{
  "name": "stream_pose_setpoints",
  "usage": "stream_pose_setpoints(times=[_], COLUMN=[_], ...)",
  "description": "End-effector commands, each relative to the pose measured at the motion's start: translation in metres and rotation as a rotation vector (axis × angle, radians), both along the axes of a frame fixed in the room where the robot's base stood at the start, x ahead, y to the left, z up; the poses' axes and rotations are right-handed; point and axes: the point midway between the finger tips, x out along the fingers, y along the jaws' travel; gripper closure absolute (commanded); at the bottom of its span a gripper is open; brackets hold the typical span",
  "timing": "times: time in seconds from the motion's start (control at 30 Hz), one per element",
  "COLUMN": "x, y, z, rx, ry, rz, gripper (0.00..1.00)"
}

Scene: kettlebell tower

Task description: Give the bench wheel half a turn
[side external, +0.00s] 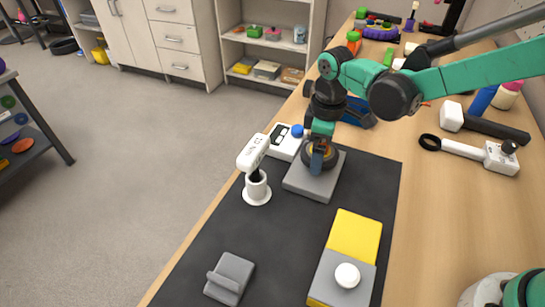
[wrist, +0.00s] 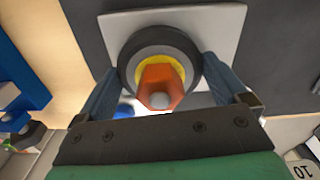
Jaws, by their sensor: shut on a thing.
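The bench wheel (wrist: 139,47) has a dark round rim, a yellow ring and an orange hub with a grey tip. It sits on a light grey square base (side external: 312,184) on the black mat. In the side external view the wheel (side external: 334,160) is partly hidden by my gripper (side external: 317,160), which reaches down over it. In the wrist view the two blue fingers of my gripper (wrist: 158,70) lie on opposite sides of the wheel's rim, shut on it. The fingertips' exact contact is hard to see.
A yellow block (side external: 355,236), a grey button box (side external: 330,280) and a grey stand (side external: 230,278) are in front.

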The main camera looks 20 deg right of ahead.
Motion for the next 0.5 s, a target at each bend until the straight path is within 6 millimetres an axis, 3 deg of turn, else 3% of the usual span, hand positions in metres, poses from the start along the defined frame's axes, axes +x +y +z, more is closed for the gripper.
stream_pose_setpoints(times=[0.27, 0.3, 0.33, 0.5], x=[0.0002, 0.0002, 0.0002, 0.0001], y=[-0.0003, -0.0003, -0.0003, -0.0002], z=[0.0004, 0.0004, 0.0004, 0.0002], rx=[0.0, 0.0, 0.0, 0.0], ry=[0.0, 0.0, 0.0, 0.0], rz=[-0.004, -0.004, -0.004, -0.005], gripper=[0.7, 0.04, 0.0, 0.0])
